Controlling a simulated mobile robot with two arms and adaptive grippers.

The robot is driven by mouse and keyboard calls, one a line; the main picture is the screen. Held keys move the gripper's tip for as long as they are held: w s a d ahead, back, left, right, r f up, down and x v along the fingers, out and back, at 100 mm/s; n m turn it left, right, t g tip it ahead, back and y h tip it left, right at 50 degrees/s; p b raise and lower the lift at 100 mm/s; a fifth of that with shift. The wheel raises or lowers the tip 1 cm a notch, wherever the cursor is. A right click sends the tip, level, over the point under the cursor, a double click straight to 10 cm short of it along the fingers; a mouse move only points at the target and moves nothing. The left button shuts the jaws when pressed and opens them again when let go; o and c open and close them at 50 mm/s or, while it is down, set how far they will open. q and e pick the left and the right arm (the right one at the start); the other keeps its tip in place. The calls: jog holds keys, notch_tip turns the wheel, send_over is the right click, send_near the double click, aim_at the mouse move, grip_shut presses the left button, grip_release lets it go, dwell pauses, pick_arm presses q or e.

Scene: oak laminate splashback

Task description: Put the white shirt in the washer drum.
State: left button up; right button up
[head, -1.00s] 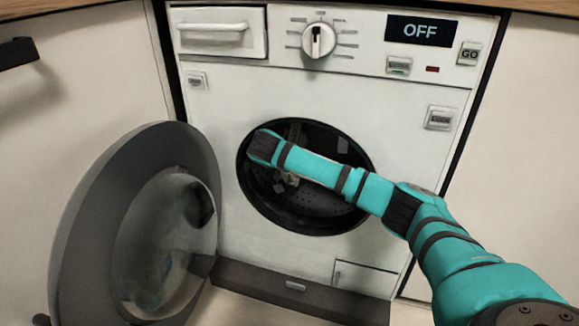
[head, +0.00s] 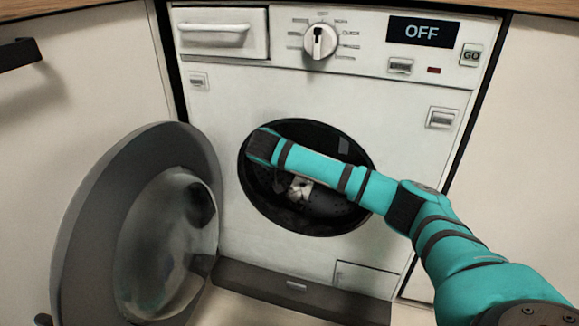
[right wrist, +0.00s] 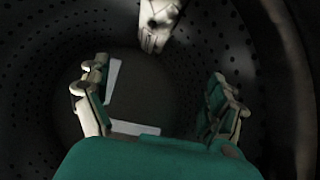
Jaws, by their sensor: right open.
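The washer drum (head: 325,205) is open, with my right arm reaching in through its round opening. A crumpled white piece, which looks like the white shirt (head: 300,188), shows inside the drum below my forearm. In the right wrist view the shirt (right wrist: 160,25) is at the top edge, beyond the fingers and apart from them. My right gripper (right wrist: 158,95) is inside the drum with its two fingers spread and nothing between them. In the head view the gripper is mostly hidden by the arm and the dark drum. My left gripper is not in view.
The round washer door (head: 165,235) stands swung open to the left. The washer front (head: 240,95) carries a dial (head: 320,41) and a display (head: 422,31) reading OFF. Perforated drum wall (right wrist: 40,60) surrounds the gripper closely.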

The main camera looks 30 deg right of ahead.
jog(key=v, duration=1)
jog(key=shift+r, duration=0.2)
jog(key=shift+s, duration=0.1)
